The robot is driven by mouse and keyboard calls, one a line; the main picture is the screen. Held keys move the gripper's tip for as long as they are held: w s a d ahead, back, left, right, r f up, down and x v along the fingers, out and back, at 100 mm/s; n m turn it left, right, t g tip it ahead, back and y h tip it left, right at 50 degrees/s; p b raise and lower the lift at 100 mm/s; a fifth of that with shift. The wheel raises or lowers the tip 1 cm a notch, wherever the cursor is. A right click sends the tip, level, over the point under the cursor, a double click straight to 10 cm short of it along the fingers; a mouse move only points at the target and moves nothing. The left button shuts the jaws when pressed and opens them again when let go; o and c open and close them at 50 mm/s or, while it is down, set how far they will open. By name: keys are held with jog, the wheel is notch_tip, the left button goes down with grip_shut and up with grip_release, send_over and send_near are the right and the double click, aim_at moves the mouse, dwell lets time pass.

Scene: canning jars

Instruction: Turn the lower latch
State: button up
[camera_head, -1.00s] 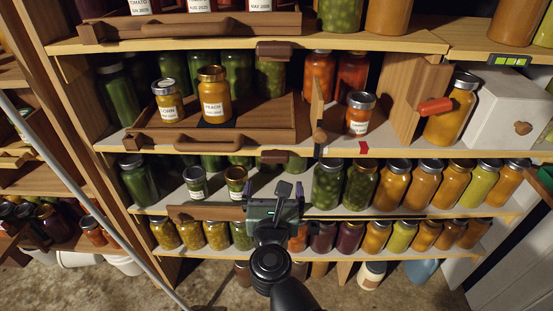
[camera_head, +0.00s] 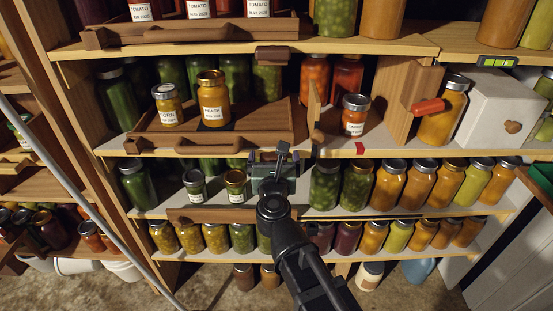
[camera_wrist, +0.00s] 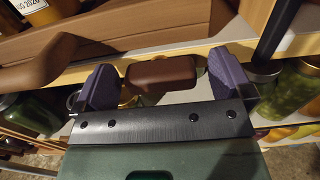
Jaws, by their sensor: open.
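The lower latch is a brown rounded block (camera_wrist: 160,72) on the shelf edge. In the wrist view it lies between the two purple fingers of my open gripper (camera_wrist: 163,84), with gaps visible on both sides. In the head view my gripper (camera_head: 279,160) is in front of the middle shelf's edge and hides most of the latch. The similar upper latch (camera_head: 272,56) is at the edge of the shelf above. I cannot tell whether the fingers touch the lower latch.
A brown wooden tray (camera_head: 180,144) with corn (camera_head: 168,105) and peach (camera_head: 213,98) jars sits just left above my gripper. A vertical wooden piece (camera_head: 315,112) stands to the right. Small jars (camera_head: 235,186) and green jars (camera_head: 325,185) flank my gripper below.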

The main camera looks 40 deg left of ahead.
jog(key=c, duration=0.9)
jog(key=shift+n, duration=0.4)
jog(key=n, duration=0.3)
jog(key=shift+s+a+n, duration=0.1)
jog(key=shift+n, duration=0.2)
jog(key=n, duration=0.4)
jog(key=shift+s+f+n, duration=0.1)
jog(key=shift+n, duration=0.2)
jog(key=n, duration=0.4)
jog(key=shift+a+f, duration=0.1)
jog(key=shift+f+n+b, duration=0.1)
jog(key=shift+n+b, duration=0.2)
jog(key=shift+n, duration=2.2)
